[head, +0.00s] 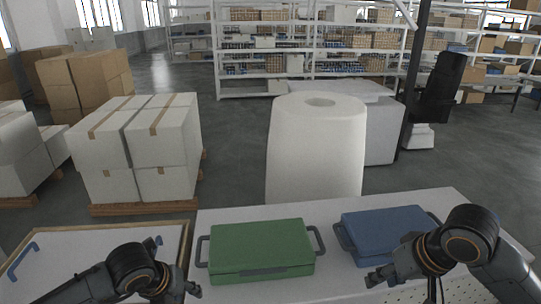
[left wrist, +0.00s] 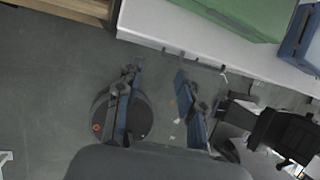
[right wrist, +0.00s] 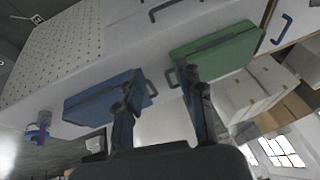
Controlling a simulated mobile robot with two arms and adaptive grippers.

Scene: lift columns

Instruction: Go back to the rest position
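My left gripper (left wrist: 157,75) is open and empty; the left wrist view shows bare floor between its fingers. In the head view it is at the bottom left, left of the green case (head: 262,248). My right gripper (right wrist: 158,85) is open with nothing between its fingers. In the head view it is at the lower right, in front of the blue case (head: 375,232), whose near right part the arm hides. Both cases lie closed on the white table (head: 330,292), apart from both grippers as far as I can see.
A framed board (head: 85,250) with a blue handle (head: 22,262) is at the left. A large white roll (head: 315,150) stands behind the table. Stacked white boxes (head: 165,130) on a pallet, a dark post (head: 413,80) and shelves (head: 265,45) are farther back.

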